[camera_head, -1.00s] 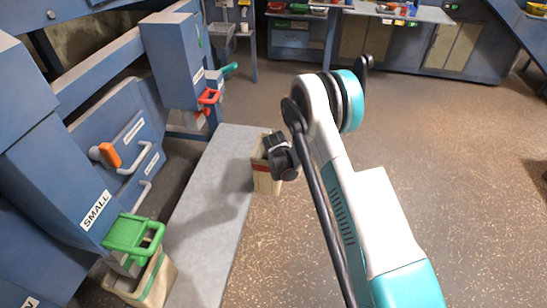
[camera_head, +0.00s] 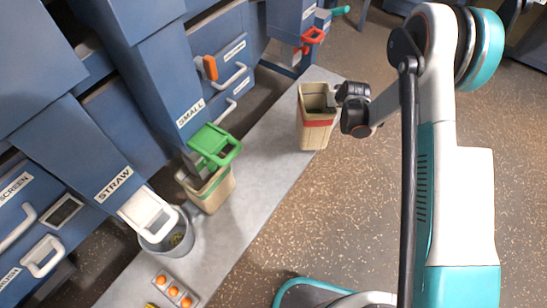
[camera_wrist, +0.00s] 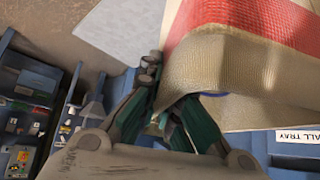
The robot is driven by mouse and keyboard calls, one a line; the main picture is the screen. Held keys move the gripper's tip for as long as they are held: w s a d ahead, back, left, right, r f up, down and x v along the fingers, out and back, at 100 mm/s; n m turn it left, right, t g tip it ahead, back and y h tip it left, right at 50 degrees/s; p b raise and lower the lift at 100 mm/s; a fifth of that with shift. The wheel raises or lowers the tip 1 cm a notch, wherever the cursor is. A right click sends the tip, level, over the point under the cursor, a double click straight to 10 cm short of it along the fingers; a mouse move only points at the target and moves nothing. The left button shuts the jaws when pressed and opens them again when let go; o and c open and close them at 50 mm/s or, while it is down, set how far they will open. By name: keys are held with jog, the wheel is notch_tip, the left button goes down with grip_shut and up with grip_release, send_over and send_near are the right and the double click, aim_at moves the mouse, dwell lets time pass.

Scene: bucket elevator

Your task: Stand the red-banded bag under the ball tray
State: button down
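The red-banded bag (camera_head: 314,136) is tan and open-topped, with a red band below its rim. In the head view it is upright by the right edge of the grey slab; I cannot tell whether its base touches anything. My gripper (camera_head: 350,107) is at its upper right rim and looks shut on it. In the wrist view the bag (camera_wrist: 255,60) fills the upper right, beside my gripper's fingers (camera_wrist: 165,115). The ball tray itself I cannot make out in the head view.
A tan bag (camera_head: 212,194) stands under the green-handled SMALL spout (camera_head: 214,146). A grey bucket (camera_head: 172,243) is under the white-handled STRAW spout. A red handle (camera_head: 312,36) is farther back. The grey slab (camera_head: 262,165) is bare between the two bags. Open floor lies right.

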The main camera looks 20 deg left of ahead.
jog(key=s+a+r+n+g+y+p, duration=0.2)
jog(key=s+a+r+n, duration=0.3)
jog(key=a, duration=0.3)
jog(key=s+a+r+n+g+y+p, duration=0.1)
jog(key=s+a+r+n+g+y, duration=0.15)
jog(key=a+r+n, duration=0.4)
notch_tip(320, 180, down, 19)
jog(key=s+a+m+b, duration=0.1)
jog(key=a+b, duration=0.2)
jog(key=b, duration=0.3)
jog(key=shift+b, duration=0.3)
jog(key=shift+s+f+m, duration=0.1)
jog(key=shift+f+m, duration=0.05)
jog(key=shift+m, duration=0.1)
jog(key=c, duration=1.8)
grip_release()
jog(key=shift+d, duration=0.1)
